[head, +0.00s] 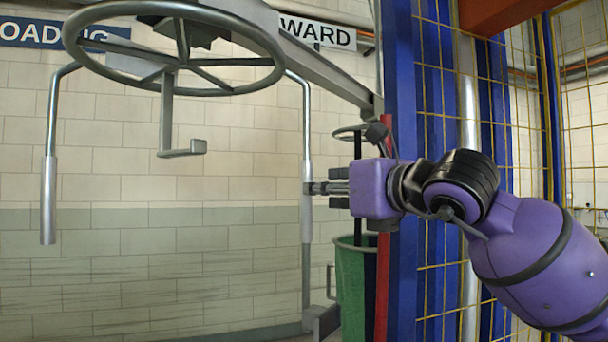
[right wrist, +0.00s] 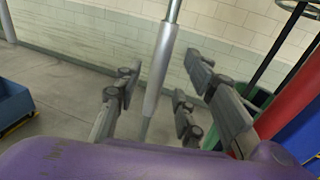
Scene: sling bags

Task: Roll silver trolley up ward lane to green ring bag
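The silver trolley (head: 175,83) hangs under an overhead rail in the head view, with a wheel-shaped ring, a central hook and two hanging side handles. My right gripper (head: 312,188) reaches its right-hand handle (head: 306,218) from the right. In the right wrist view the handle grip (right wrist: 161,62) stands between the fingers of my right gripper (right wrist: 160,78), which are spread with a gap on both sides. The green bag (head: 352,292) hangs in a ring at lower centre right, behind my right gripper, partly hidden by a red post. My left gripper is out of view.
A WARD sign (head: 318,32) and a LOADING sign (head: 40,33) are on the tiled wall. Blue posts (head: 402,110) and yellow mesh (head: 435,270) stand on the right. A blue bin (right wrist: 12,104) is at the left in the right wrist view.

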